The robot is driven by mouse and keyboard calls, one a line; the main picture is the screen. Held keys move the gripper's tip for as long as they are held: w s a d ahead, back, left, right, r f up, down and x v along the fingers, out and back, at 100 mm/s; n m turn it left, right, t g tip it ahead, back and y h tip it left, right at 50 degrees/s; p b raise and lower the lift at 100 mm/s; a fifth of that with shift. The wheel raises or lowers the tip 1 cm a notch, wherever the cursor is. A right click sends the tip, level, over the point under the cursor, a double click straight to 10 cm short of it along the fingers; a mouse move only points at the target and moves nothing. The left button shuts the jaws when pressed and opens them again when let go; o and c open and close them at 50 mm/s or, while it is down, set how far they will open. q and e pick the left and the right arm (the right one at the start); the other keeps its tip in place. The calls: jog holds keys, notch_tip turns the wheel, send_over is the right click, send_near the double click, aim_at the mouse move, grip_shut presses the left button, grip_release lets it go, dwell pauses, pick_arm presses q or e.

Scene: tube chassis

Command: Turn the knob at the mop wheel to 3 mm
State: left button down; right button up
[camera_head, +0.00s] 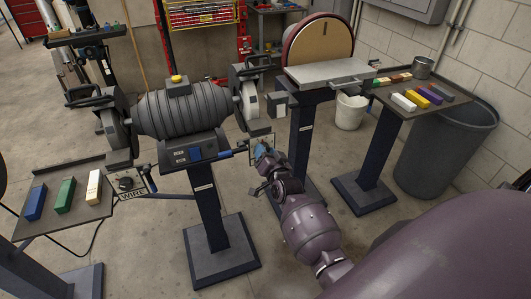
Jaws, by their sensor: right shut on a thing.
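The double-ended polishing machine (178,113) stands on a pedestal left of centre, with a wheel at each end. The right-hand wheel (250,98) is partly covered by its guard. A small control panel (262,137) sits below that wheel, mostly hidden by my right gripper. My right gripper (262,150) is at this panel, shut on what appears to be its knob. The knob, its pointer and its scale are hidden, so the setting cannot be read. My left gripper is not in view.
A second dark knob (126,183) sits on a panel marked WIRE at the left. Coloured bars lie on the left tray (50,235) and the right table (455,105). A disc sander (318,42) stands behind. A grey bin (445,150) is at the right.

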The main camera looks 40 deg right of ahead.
jog(key=shift+n+p, duration=1.7)
jog(key=shift+n, duration=3.1)
jog(key=shift+f, duration=0.1)
jog(key=o, duration=0.9)
jog(key=shift+o, duration=0.2)
jog(key=v, duration=1.1)
